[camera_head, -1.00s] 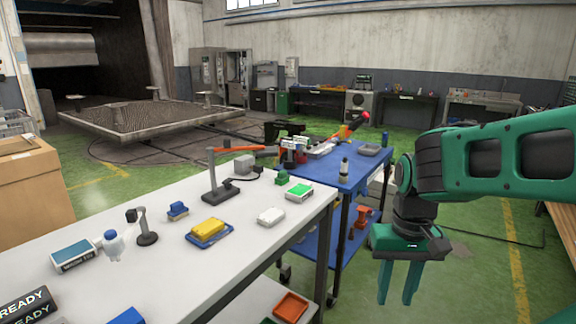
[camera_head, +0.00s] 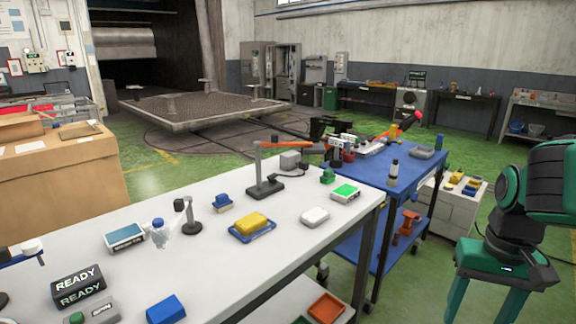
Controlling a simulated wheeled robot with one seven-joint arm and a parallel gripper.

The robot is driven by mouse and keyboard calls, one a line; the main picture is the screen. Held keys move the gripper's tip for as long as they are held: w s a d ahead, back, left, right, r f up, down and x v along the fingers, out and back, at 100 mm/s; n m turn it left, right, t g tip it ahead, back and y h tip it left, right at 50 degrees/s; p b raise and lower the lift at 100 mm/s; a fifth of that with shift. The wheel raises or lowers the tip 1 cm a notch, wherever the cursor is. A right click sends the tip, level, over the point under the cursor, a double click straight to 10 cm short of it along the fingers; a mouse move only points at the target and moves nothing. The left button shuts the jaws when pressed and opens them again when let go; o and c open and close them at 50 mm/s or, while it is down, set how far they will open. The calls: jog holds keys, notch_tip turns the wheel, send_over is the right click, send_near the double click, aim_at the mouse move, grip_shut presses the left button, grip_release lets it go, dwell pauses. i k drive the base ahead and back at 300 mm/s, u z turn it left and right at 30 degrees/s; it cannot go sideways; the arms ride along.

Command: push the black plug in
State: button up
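I cannot make out the black plug for certain; it may be too small or hidden at this distance. A thin black cable (camera_head: 305,176) runs on the white table between a grey box (camera_head: 289,159) and the dark foot of a stand with an orange arm (camera_head: 266,186). I cannot tell whether a plug is at its end. My gripper (camera_head: 485,302) is at the lower right, fingers pointing down and apart, with nothing between them. It is over the floor side, clear of the white table and the blue cart.
The white table (camera_head: 290,236) carries a READY box (camera_head: 78,285), a yellow block (camera_head: 251,222), a small black stand (camera_head: 190,226) and several small items. The blue cart (camera_head: 372,176) stands behind it. A pale cabinet (camera_head: 447,212) is behind my arm.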

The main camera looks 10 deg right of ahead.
aim_at(302, 164)
jog(key=z, duration=0.4)
jog(key=i, duration=1.1)
jog(key=u, duration=0.35)
